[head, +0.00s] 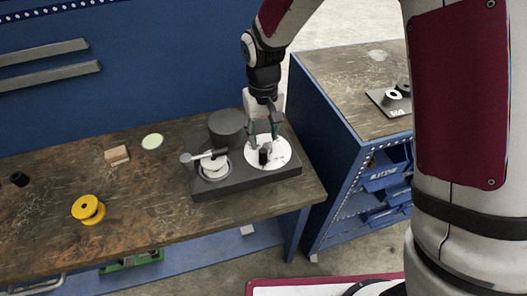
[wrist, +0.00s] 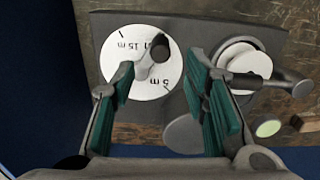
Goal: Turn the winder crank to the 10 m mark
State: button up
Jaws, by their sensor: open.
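The winder is a dark base (head: 250,180) on the bench with a white dial (head: 281,153), also in the wrist view (wrist: 122,66). "15 m" and "5 m" labels show on the dial. A short grey crank arm with a dark upright knob (wrist: 159,47) lies over the dial; the knob (head: 264,157) also shows in the head view. The knob stands between those labels and covers part of the print there. My gripper (wrist: 160,66) points down over the dial, its green-padded fingers apart on either side of the crank. I see no clear contact. In the head view my gripper (head: 263,135) is above the knob.
Beside the dial on the base are a white spool with a dark handle (wrist: 252,82) and a grey cylinder (head: 227,124). A yellow spool (head: 88,208), wooden block (head: 117,154) and pale green disc (head: 152,141) lie left. A blue cabinet (head: 345,160) stands right.

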aim_at(263, 150)
notch_tip(263, 150, down, 8)
jog(key=shift+f+p, duration=0.1)
jog(key=shift+p, duration=0.35)
grip_shut()
